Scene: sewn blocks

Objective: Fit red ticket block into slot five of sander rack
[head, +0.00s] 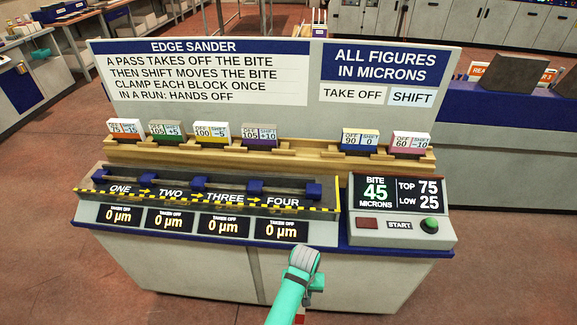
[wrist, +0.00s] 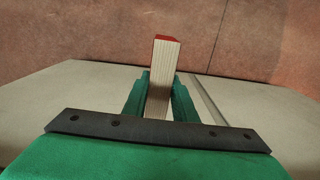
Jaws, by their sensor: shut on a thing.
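In the wrist view my gripper (wrist: 160,82) is shut on the red ticket block (wrist: 163,60), a pale block with a red end that sticks out past the green fingers. In the head view my arm is low in front of the sander's right half, and a little red and white of the block (head: 300,317) shows at the bottom edge. The block is apart from the wooden sander rack (head: 282,144). The rack holds several ticket blocks, with an empty gap between the purple block (head: 258,137) and the blue block (head: 360,139).
A pink block (head: 410,143) sits at the rack's right end. Below the rack are the clamp bay with blue clamps (head: 313,191), a striped edge, and a control panel (head: 400,197) reading bite 45. The tall sign board (head: 210,119) stands behind the rack.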

